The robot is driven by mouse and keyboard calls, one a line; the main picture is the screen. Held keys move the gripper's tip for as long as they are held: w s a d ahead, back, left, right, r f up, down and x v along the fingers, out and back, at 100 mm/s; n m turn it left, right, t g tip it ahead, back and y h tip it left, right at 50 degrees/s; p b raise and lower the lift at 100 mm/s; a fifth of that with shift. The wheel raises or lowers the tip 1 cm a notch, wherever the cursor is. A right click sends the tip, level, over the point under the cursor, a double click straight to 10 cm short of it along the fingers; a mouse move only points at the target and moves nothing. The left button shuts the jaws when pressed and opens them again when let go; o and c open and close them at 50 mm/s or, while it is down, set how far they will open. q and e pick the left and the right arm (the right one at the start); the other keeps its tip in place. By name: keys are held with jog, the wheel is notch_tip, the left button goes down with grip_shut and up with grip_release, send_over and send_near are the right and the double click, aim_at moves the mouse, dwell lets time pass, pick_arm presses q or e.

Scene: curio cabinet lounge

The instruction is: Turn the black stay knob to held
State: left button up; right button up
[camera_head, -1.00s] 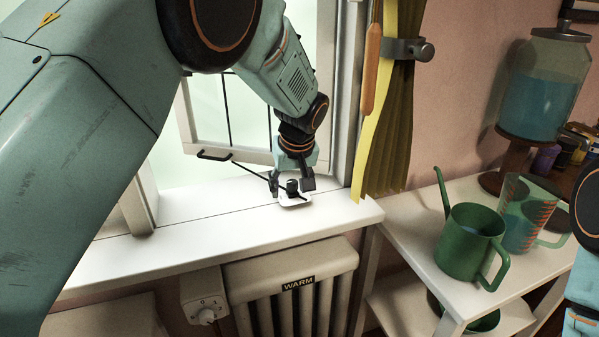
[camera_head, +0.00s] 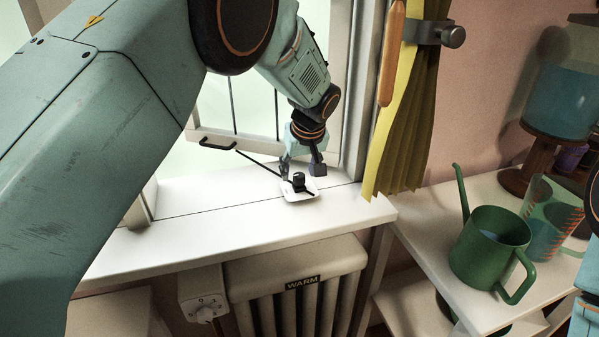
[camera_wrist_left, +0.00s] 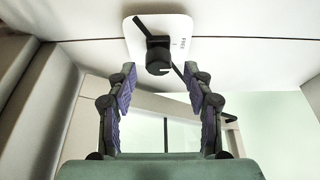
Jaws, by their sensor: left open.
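The black stay knob (camera_head: 298,180) stands on a small white plate (camera_head: 312,187) on the window sill. In the left wrist view the knob (camera_wrist_left: 158,57) shows from above, with a thin black bar slanting past it. The white plate (camera_wrist_left: 172,24) there has small lettering, seemingly "FREE", beside the knob. A thin black stay rod (camera_head: 258,163) runs from the window to the knob. My left gripper (camera_head: 301,170) is open and empty. Its fingertips are just above and behind the knob, clear of it. In the wrist view the knob lies just beyond and between the fingertips (camera_wrist_left: 160,74).
The window frame (camera_head: 240,147) with a black handle (camera_head: 217,143) is behind the knob. A yellow curtain (camera_head: 400,130) hangs to the right. A radiator (camera_head: 300,265) is below the sill. A green watering can (camera_head: 488,250) stands on the right shelf. The sill's front is clear.

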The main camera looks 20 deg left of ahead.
pick_arm(q)
jog(key=shift+w+d+f, duration=0.1)
jog(key=shift+w+f, duration=0.2)
jog(key=shift+f, duration=0.3)
jog(key=shift+s+a+r, duration=0.2)
jog(key=shift+s, duration=0.15)
jog(key=shift+w+d+f, duration=0.1)
jog(key=shift+w+f, duration=0.15)
jog(key=shift+w, duration=0.15)
jog(key=c, duration=0.4)
jog(key=shift+s+r, duration=0.15)
jog(key=shift+s, duration=0.1)
jog(key=c, duration=0.4)
jog(key=shift+w, duration=0.1)
grip_shut()
